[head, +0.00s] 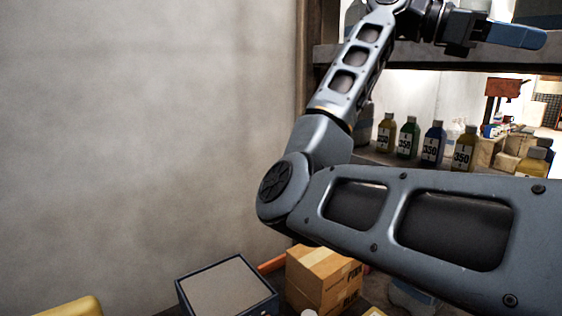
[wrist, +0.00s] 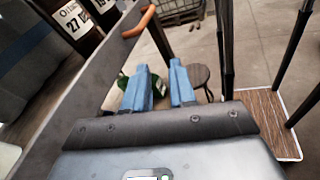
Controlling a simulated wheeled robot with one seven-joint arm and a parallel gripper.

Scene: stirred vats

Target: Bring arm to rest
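My arm (head: 430,225) is bent, with its elbow at the middle of the head view and its forearm rising to the upper right. My gripper (head: 518,36) is at the top right of the head view, held sideways in front of the shelf frame. In the wrist view my gripper (wrist: 160,75) shows two blue fingers with a gap between them. It is open and nothing is held in it.
Several bottles (head: 433,143) stand on a shelf behind my arm. Cardboard boxes (head: 318,272) and a grey-topped box (head: 228,288) are below the elbow. A bare wall (head: 140,140) fills the left. The wrist view shows a round stool (wrist: 201,76) and a metal basket (wrist: 178,10) on the floor.

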